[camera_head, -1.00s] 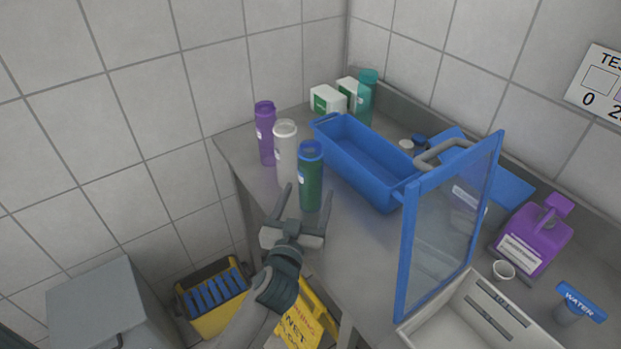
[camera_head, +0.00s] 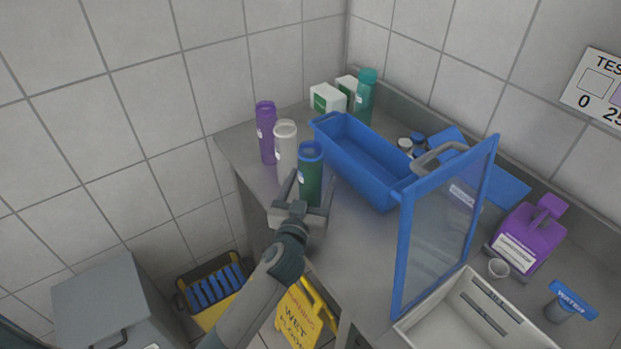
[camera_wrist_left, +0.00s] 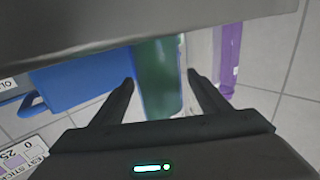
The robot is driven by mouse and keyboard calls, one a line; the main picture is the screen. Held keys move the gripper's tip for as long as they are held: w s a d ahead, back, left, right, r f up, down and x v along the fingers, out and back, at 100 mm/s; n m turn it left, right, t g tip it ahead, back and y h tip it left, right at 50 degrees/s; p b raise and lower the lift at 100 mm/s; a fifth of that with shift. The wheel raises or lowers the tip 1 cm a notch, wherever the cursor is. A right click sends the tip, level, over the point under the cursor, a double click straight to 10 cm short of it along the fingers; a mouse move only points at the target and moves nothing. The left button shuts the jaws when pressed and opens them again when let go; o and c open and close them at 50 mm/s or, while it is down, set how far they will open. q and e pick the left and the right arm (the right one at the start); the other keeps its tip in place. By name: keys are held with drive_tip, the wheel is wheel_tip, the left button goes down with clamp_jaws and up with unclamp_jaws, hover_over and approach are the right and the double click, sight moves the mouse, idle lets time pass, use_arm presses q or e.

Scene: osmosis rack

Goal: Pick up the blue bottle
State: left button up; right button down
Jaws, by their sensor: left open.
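The bottle with a blue cap and dark green body (camera_head: 311,178) stands upright near the counter's front edge. It also shows in the left wrist view (camera_wrist_left: 157,75), ahead and between the fingers. My left gripper (camera_head: 312,188) is open, with its fingers on either side of the lower part of this bottle. I cannot tell whether the fingers touch it. A white bottle (camera_head: 285,148) stands close behind it to the left, and a purple bottle (camera_head: 266,133) stands farther left. My right gripper is not in view.
A blue bin (camera_head: 345,154) stands right of the bottle, and a blue-framed clear door (camera_head: 441,235) rises farther right. White boxes (camera_head: 327,100) and a teal bottle (camera_head: 366,99) are at the back. A yellow wet floor sign (camera_head: 298,318) stands below.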

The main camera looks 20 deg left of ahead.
sight(312, 170)
use_arm(q)
drive_tip(key=shift+c, duration=0.6)
drive_tip(key=c, duration=1)
drive_tip(key=shift+r, duration=0.1)
